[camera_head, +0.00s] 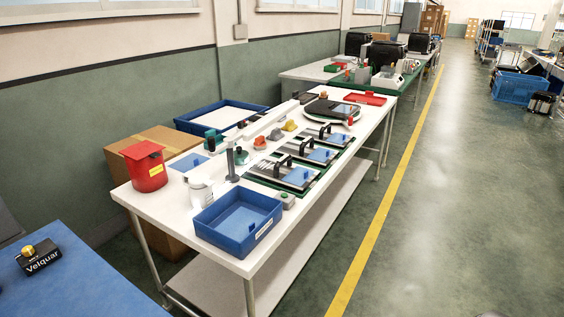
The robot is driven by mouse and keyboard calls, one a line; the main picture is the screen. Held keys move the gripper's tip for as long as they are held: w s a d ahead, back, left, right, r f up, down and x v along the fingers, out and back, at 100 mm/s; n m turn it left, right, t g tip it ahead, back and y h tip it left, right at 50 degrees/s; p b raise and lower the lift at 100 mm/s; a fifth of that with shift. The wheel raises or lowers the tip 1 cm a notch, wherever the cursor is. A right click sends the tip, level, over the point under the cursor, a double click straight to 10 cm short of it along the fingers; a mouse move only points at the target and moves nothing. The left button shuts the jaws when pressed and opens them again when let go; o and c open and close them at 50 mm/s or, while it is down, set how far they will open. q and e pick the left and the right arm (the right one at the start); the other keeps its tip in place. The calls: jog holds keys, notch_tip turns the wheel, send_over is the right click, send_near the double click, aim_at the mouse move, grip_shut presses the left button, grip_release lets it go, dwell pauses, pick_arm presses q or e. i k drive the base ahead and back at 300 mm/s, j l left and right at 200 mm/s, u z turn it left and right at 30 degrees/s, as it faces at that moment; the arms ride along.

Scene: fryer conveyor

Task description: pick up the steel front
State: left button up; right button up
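On the white table (150,196) several grey, steel-looking plates lie in a row on dark green mats. The nearest plate (270,174) has an upright black handle (288,162) and a blue piece (298,175) at its right end. Similar blue pieces show on the middle plate (322,155) and the far plate (341,138). I cannot tell which of these, if any, is the steel front. Neither of my grippers shows in this view.
An open blue bin (240,243) stands at the table's near end, a red canister (145,167) at its near left. A blue tray (205,112) is behind. A blue surface (80,285) is at lower left.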

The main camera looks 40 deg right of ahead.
aim_at(270, 169)
jog(key=i+l+u, duration=0.1)
jog(key=l, duration=0.5)
jog(key=i+l+u, duration=0.1)
jog(key=l, duration=0.5)
jog(key=i+l+u, duration=0.1)
jog(key=l, duration=0.55)
jog(key=i+l+u, duration=0.1)
jog(key=l, duration=0.5)
jog(key=i, duration=0.1)
